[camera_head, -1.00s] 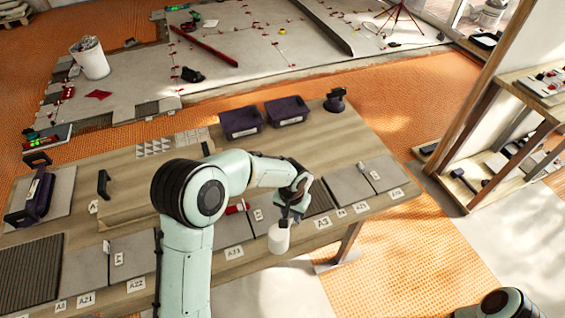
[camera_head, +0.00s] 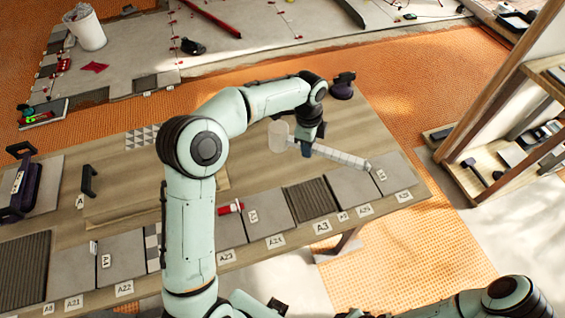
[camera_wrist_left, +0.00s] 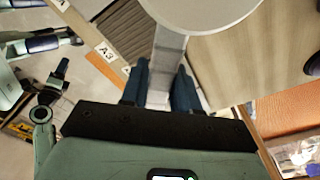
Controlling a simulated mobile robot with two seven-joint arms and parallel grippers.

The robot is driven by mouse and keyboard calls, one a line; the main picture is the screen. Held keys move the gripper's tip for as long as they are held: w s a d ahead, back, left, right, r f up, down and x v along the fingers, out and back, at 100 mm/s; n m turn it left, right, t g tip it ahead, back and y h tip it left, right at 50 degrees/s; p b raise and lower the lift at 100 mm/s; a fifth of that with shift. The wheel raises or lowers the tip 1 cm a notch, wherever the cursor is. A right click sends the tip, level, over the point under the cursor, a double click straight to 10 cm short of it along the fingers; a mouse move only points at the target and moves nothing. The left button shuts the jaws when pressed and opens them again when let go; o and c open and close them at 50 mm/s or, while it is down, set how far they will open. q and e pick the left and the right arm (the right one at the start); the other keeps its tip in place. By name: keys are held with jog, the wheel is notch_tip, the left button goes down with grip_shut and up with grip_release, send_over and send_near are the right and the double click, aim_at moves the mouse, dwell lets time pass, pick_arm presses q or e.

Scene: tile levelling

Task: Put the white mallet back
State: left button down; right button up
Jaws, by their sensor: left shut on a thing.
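The white mallet has a pale round head (camera_head: 278,137) and a long light handle (camera_head: 345,157). My left gripper (camera_head: 306,148) is shut on the handle close to the head. The mallet appears to be above the wooden table (camera_head: 250,180), with the head to the left and the handle pointing right; its height is hard to judge. In the left wrist view the head (camera_wrist_left: 200,12) is at the top and the handle (camera_wrist_left: 167,65) runs between the two fingers (camera_wrist_left: 160,90). My right arm shows at the bottom right of the head view; its fingers are unclear.
Grey tiles (camera_head: 350,187) and a dark ribbed tile (camera_head: 308,200) lie along the table's front edge with labels such as A3 (camera_head: 322,227). A red-and-white item (camera_head: 230,209) lies there too. A wooden shelf (camera_head: 500,165) is right.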

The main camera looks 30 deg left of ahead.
pick_arm(q)
jog(key=r+m, duration=0.1)
jog(key=a+r+m, duration=0.1)
jog(key=m, duration=0.1)
jog(key=r+m, duration=0.1)
jog(key=m, duration=0.1)
jog(key=shift+w+a+r+g, duration=0.2)
jog(key=shift+w+a+g, duration=0.05)
jog(key=shift+a+g, duration=0.1)
jog(key=shift+f, duration=0.3)
jog(key=shift+f+b, duration=1.1)
jog(key=shift+f, duration=8.45)
pick_arm(e)
jog(key=shift+s+f, duration=0.4)
jog(key=shift+f, duration=0.3)
jog(key=shift+s+f, duration=0.35)
jog(key=shift+f, duration=0.3)
pick_arm(q)
jog(key=c, duration=0.8)
grip_release()
jog(key=shift+f, duration=0.15)
jog(key=shift+c, duration=0.2)
